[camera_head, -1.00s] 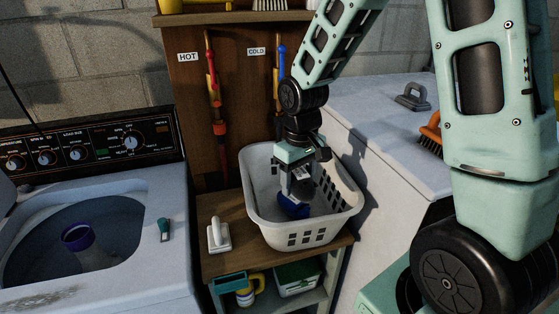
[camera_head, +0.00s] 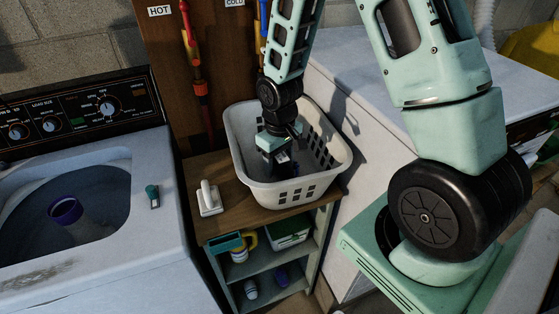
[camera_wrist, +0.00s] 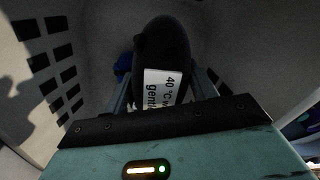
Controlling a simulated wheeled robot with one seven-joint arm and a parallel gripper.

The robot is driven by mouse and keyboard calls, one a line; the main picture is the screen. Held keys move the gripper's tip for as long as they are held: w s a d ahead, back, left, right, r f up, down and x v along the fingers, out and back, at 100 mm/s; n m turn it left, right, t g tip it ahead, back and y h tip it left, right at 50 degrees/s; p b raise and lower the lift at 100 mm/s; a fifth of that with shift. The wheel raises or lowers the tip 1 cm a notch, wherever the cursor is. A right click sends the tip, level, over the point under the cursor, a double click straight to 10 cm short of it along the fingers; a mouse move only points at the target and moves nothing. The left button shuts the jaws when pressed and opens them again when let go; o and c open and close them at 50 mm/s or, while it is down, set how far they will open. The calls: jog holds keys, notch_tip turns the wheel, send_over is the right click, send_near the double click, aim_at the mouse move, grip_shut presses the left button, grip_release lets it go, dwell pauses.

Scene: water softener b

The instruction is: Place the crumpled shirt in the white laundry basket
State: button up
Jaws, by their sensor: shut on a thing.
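The white laundry basket (camera_head: 268,195) stands upright on a wooden shelf top. My gripper (camera_head: 283,167) reaches down inside it, partly hidden by the front wall. In the wrist view my gripper (camera_wrist: 161,88) is shut on a dark bundle, which I take for the crumpled shirt (camera_wrist: 163,45). A white care label reading "40 °C" shows on it between the fingers. A small blue patch (camera_wrist: 122,66) shows beside the bundle; I cannot tell whether it is part of the shirt. The basket's slotted wall (camera_wrist: 30,62) surrounds the fingers. I cannot tell whether the bundle touches the bottom.
A white-handled brush (camera_head: 208,199) stands left of the basket. The washing machine (camera_head: 110,240) with a purple-rimmed agitator (camera_head: 65,211) is at the left, a white appliance (camera_head: 365,140) at the right. Lower shelves hold bottles and boxes. Red and blue tap pipes rise behind.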

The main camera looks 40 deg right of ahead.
jog(key=shift+f, duration=0.35)
jog(key=shift+f, duration=0.1)
jog(key=shift+f+b, duration=0.5)
jog(key=shift+f, duration=0.05)
jog(key=o, duration=1.1)
jog(key=shift+r, duration=0.1)
